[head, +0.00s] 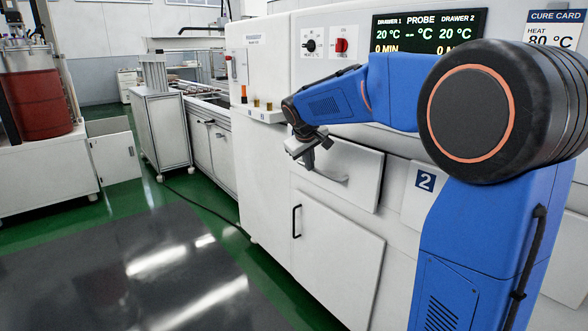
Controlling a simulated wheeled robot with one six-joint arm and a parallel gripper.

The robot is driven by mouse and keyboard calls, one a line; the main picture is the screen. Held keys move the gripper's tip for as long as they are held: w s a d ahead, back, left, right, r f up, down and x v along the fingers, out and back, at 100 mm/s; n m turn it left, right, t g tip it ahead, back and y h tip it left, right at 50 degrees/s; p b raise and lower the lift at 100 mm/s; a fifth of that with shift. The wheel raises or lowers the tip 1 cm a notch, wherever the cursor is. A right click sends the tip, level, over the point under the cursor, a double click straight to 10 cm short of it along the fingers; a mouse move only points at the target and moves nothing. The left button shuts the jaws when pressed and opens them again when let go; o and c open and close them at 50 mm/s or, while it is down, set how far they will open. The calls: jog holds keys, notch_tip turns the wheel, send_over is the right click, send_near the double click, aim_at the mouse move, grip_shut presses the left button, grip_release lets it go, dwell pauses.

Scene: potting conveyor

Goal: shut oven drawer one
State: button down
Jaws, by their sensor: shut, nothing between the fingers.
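The oven (268,80) is a white cabinet with a display for drawer 1 and drawer 2. A white drawer front (362,178) with a pale curved handle (328,177) sits left of the drawer front marked 2 (425,182). Its own number is not visible, but by position it looks like drawer one. It looks nearly flush with the cabinet, with a dark line along its right edge; I cannot tell if a small gap is left. My gripper (309,160) is shut and empty, in front of the drawer's upper left, close to the handle. Contact cannot be told.
A lower cabinet door (337,250) with a black handle is below the drawer. Small items stand on a ledge (262,115) to the left. A white cart (162,130) and a red vessel (38,103) are further left. The floor in front (130,265) is clear.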

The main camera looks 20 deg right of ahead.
jog(key=shift+w+d, duration=0.3)
jog(key=shift+d, duration=0.4)
jog(key=shift+w+d, duration=0.25)
jog(key=shift+d, duration=0.55)
